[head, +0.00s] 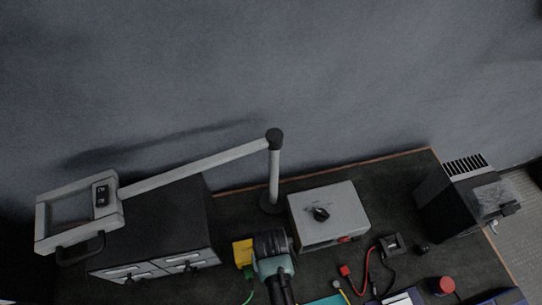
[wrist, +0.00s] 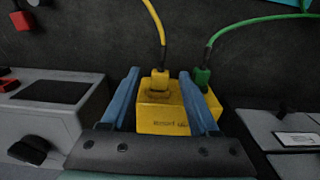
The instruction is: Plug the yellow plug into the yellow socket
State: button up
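The yellow plug (wrist: 160,80), on a thin yellow cable, stands upright at the top of a yellow box with dark lettering (wrist: 163,118), which looks like the yellow socket. I cannot tell how deep the plug sits. My gripper (wrist: 159,74) is open, its blue fingers apart on either side of the plug, with gaps between them and the plug. In the head view, my gripper (head: 258,258) hides part of the yellow box (head: 243,252), and the plug does not show.
A green plug (wrist: 202,77) with a green cable stands just right of my right finger. A grey box with a black knob (head: 328,212) stands right of my gripper. A drawer cabinet (head: 165,235) is at left. A lamp post (head: 274,178) rises behind.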

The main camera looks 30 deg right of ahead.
notch_tip(320, 180, up, 13)
jog(key=shift+p, duration=0.3)
dwell(0.4)
dwell(0.5)
